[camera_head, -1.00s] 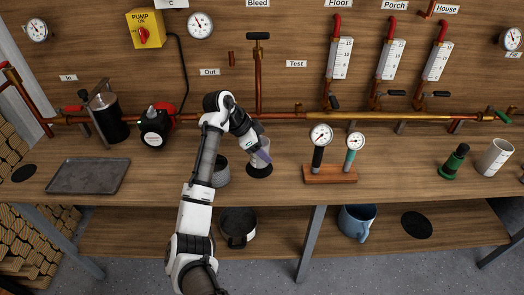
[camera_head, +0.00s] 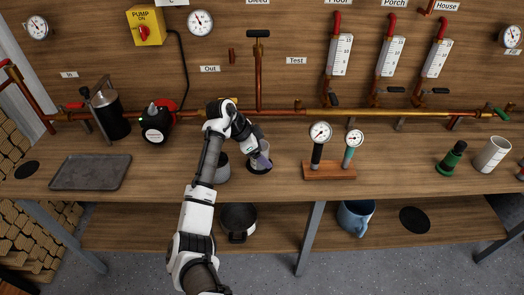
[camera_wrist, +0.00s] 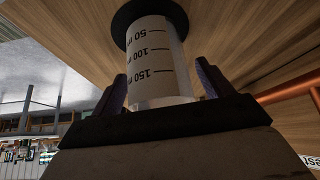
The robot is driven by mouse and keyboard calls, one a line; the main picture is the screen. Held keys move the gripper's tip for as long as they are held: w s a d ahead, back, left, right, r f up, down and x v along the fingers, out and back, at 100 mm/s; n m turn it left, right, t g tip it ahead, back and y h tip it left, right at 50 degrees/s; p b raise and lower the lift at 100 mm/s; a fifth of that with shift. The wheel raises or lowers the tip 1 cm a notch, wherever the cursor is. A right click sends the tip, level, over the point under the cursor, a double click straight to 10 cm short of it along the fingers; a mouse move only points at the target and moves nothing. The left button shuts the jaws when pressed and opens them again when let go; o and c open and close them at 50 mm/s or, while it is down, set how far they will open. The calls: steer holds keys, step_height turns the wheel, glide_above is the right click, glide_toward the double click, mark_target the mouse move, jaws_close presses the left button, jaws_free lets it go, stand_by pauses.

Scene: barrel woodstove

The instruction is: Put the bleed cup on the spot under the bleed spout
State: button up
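The bleed cup (camera_head: 252,163) is a pale graduated cup standing upright on the black round spot (camera_head: 264,172) below the Bleed pipe. The wrist view shows the cup (camera_wrist: 155,60) close up with its 50, 100 and 150 marks, its base on the black disc (camera_wrist: 124,22). My gripper (camera_head: 261,158) is down at the cup, one finger on each side of it. In the wrist view my gripper (camera_wrist: 162,72) has a narrow gap between the cup and the right finger, so it looks open. The left finger's contact is unclear.
A grey pot (camera_head: 222,170) stands just left of the cup. A wooden gauge stand (camera_head: 330,171) is to the right. The copper pipe (camera_head: 280,115) runs behind. A tray (camera_head: 90,172) lies at left; bench between gauges and green bottle (camera_head: 452,160) is clear.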

steer(key=shift+r, duration=0.25)
steer(key=shift+a+r, duration=0.15)
steer(key=shift+a, duration=0.05)
steer(key=b+v, duration=0.3)
steer(key=v, duration=0.8)
steer(key=shift+r, duration=0.15)
steer(key=shift+s, duration=0.1)
